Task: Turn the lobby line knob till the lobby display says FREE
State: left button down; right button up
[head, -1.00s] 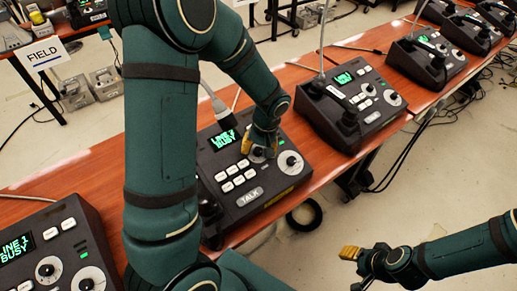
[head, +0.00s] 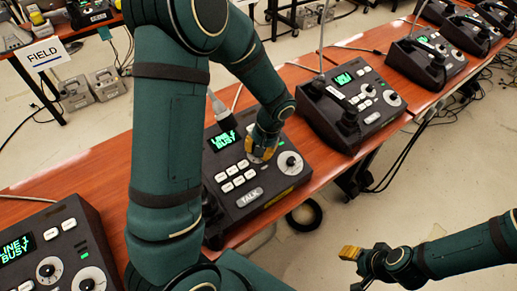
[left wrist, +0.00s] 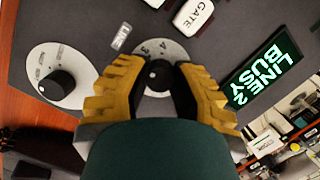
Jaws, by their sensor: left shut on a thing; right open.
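The middle paging phone (head: 262,197) stands on the wooden bench. Its green display (head: 222,141) says BUSY; in the left wrist view the display (left wrist: 266,70) reads LINE 2 BUSY. No lobby name is readable on it. My left gripper (head: 262,155) reaches down onto the phone. In the left wrist view its yellow fingers close around a small black knob (left wrist: 157,76) on a pale numbered dial, where 3 and 4 show. A second black knob (left wrist: 60,84) on a lettered dial is beside it, untouched. My right gripper (head: 350,253) is open and empty, away from the bench.
A similar phone (head: 52,247) at lower left shows LINE 1 BUSY. Another phone (head: 352,107) stands to the right, with more beyond. A FIELD sign (head: 42,56) hangs at the back left. My left arm crosses above the bench.

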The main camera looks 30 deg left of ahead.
pick_arm(q)
jog(key=shift+m+y, duration=0.3)
jog(key=shift+m, duration=1.3)
jog(key=c, duration=0.7)
grip_release()
jog(key=v, duration=1.2)
jog(key=shift+s+f, duration=0.1)
